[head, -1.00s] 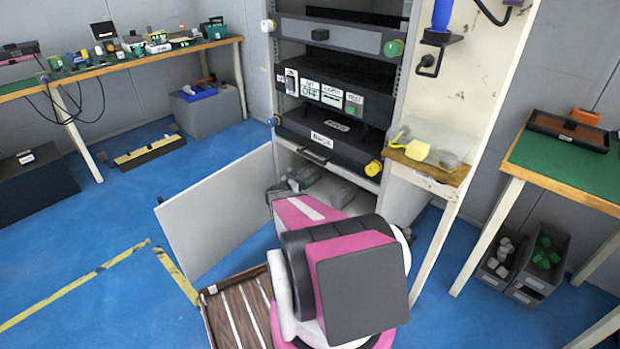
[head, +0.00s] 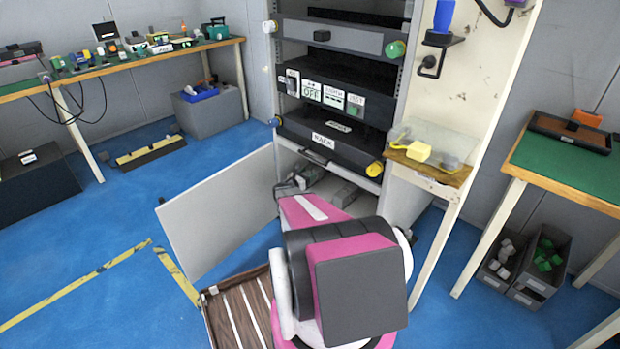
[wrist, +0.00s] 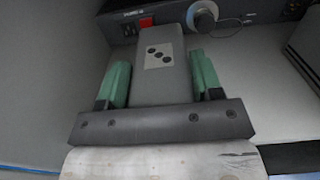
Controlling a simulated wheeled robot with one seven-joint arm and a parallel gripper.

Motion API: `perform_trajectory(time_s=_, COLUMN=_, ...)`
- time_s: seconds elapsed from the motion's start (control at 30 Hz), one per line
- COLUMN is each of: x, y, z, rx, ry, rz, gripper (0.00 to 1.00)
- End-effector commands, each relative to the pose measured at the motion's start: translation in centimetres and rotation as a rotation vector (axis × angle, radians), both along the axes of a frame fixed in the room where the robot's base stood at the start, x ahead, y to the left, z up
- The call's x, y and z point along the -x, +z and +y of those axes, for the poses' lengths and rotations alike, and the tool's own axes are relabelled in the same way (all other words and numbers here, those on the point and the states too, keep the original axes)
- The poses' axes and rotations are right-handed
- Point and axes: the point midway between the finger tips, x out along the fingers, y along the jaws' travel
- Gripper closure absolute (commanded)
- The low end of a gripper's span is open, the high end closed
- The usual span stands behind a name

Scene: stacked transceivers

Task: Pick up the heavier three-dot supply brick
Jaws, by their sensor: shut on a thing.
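A grey supply brick (wrist: 160,88) with a white label bearing three black dots lies between the green fingers of my gripper (wrist: 160,62) in the wrist view. My gripper is shut on it, one finger along each side. The brick's far end points toward a dark unit with a red switch and a round knob. In the head view my arm reaches to the open bottom bay of the rack (head: 392,197) and hides most of my fingers. Grey shapes show in that bay, too covered to identify. Whether the brick is clear of its support I cannot tell.
The open cabinet door (head: 218,214) stands left of my arm. A narrow side shelf (head: 430,174) with a yellow block is at right.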

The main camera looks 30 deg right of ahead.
Motion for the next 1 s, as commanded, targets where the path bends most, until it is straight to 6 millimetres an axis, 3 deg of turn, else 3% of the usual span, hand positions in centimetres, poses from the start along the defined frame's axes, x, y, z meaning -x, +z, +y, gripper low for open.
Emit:
perform_trajectory(time_s=0.17, x=0.1, y=0.7, z=0.0, rx=0.004, ry=0.000, rz=-0.001, gripper=1.00)
perform_trajectory(time_s=0.53, x=0.1, y=4.6, z=0.0, rx=0.004, ry=0.000, rz=-0.003, gripper=1.00)
perform_trajectory(time_s=1.0, x=4.5, y=8.7, z=6.1, rx=0.004, ry=0.001, rz=-0.001, gripper=1.00)
